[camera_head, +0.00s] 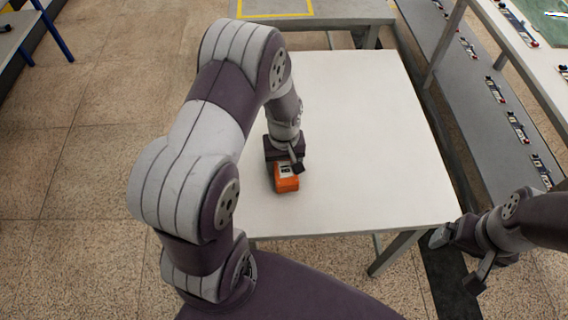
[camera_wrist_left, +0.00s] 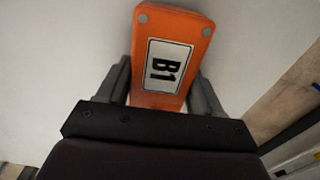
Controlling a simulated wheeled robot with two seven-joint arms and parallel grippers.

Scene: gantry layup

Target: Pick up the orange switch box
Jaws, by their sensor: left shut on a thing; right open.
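The orange switch box (camera_head: 287,184) is at the white table's left part in the head view. In the left wrist view the orange switch box (camera_wrist_left: 173,22) shows a white label reading "B1" and grey corner spots. My left gripper (camera_head: 285,168) is shut on the box, with one finger on each side of it, as the left wrist view (camera_wrist_left: 164,88) shows. I cannot tell whether the box touches the table. My right gripper (camera_head: 456,258) is open and empty, off the table's right front corner.
The white table (camera_head: 375,130) is otherwise bare. A grey shelf (camera_head: 480,75) with several small devices runs along the right. Another table with a yellow outline (camera_head: 275,14) stands at the back. Open tiled floor (camera_head: 90,140) lies to the left.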

